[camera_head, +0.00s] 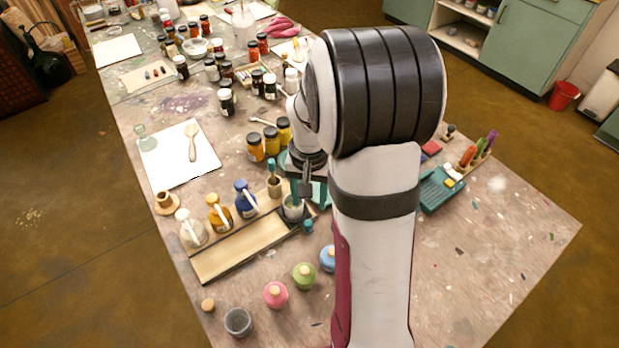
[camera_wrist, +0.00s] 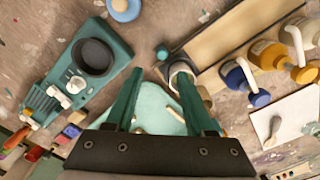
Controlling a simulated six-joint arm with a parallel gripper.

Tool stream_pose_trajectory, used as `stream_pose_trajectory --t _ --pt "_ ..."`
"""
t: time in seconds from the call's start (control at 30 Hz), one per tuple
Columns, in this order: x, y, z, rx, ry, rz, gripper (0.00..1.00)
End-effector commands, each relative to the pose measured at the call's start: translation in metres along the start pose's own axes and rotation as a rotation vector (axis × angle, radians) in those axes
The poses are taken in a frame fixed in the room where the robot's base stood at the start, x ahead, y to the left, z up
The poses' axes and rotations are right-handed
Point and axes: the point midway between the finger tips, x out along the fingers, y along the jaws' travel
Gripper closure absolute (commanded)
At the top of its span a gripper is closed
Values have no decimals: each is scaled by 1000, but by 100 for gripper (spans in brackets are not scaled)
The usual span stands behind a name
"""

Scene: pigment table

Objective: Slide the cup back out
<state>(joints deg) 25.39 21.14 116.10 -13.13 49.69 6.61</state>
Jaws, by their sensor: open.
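The cup (camera_head: 293,208) is a small greyish vessel with a pale rim, standing on a dark base by the end of the wooden tray. In the wrist view the cup (camera_wrist: 181,69) shows its round rim at the tip of the right finger, which partly covers it. My gripper (camera_wrist: 158,76) points down with its two teal fingers apart. The cup's rim lies toward the right finger, not midway between them. I cannot tell whether that finger touches it. In the head view my arm hides much of the gripper.
The wooden tray (camera_head: 240,246) lies beside the cup, with blue (camera_head: 245,199) and ochre (camera_head: 219,213) jars behind it. A small teal knob (camera_wrist: 162,52) is close to the cup. Pink (camera_head: 276,294) and green (camera_head: 304,276) jars stand in front. A teal scale (camera_wrist: 62,85) is left in the wrist view.

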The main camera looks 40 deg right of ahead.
Motion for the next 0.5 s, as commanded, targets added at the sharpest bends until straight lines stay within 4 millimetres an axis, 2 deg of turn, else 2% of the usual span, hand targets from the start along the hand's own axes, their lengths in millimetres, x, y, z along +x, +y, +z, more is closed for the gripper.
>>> stream_pose_trajectory --t 0.1,0.2,0.33,0.5 --pt "-36 0 -1 1 6 -2 46" --pt "-58 0 -1 1 4 -2 46" --pt "-75 0 -1 0 3 0 46" --pt "-79 0 0 0 0 0 46"
